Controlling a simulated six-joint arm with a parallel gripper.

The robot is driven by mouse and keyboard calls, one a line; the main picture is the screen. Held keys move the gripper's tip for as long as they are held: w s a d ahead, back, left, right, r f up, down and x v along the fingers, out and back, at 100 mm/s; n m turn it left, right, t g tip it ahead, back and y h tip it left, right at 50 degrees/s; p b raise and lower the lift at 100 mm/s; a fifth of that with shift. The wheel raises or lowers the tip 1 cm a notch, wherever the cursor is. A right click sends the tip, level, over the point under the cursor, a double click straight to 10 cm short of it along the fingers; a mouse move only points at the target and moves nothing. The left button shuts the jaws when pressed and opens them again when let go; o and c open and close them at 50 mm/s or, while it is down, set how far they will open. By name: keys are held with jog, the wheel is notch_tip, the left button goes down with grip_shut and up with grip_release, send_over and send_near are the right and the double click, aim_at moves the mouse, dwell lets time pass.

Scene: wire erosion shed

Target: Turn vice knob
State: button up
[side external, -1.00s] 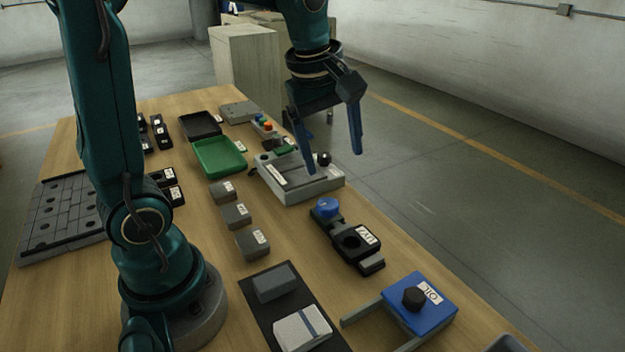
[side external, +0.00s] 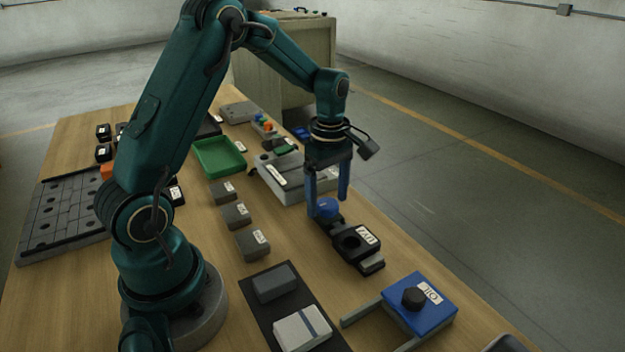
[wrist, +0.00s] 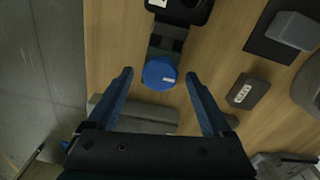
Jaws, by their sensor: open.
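The round blue knob (side external: 327,208) sits at the end of a small black vice (side external: 352,245) with a white label and a round opening. My gripper (side external: 328,199) is open and points down over the knob, one blue finger on each side of it in the picture. In the wrist view the knob (wrist: 159,73), with a small white mark, shows between the open fingertips (wrist: 159,73); neither finger visibly touches it there. The fingertip height against the knob is hard to tell.
A grey device (side external: 290,176) stands just behind my gripper. A blue block with a dark knob (side external: 428,308) stands at front right, and several grey labelled blocks (side external: 236,215) line the table to the left. A green tray (side external: 218,155) lies farther back.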

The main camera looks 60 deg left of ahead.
grip_shut()
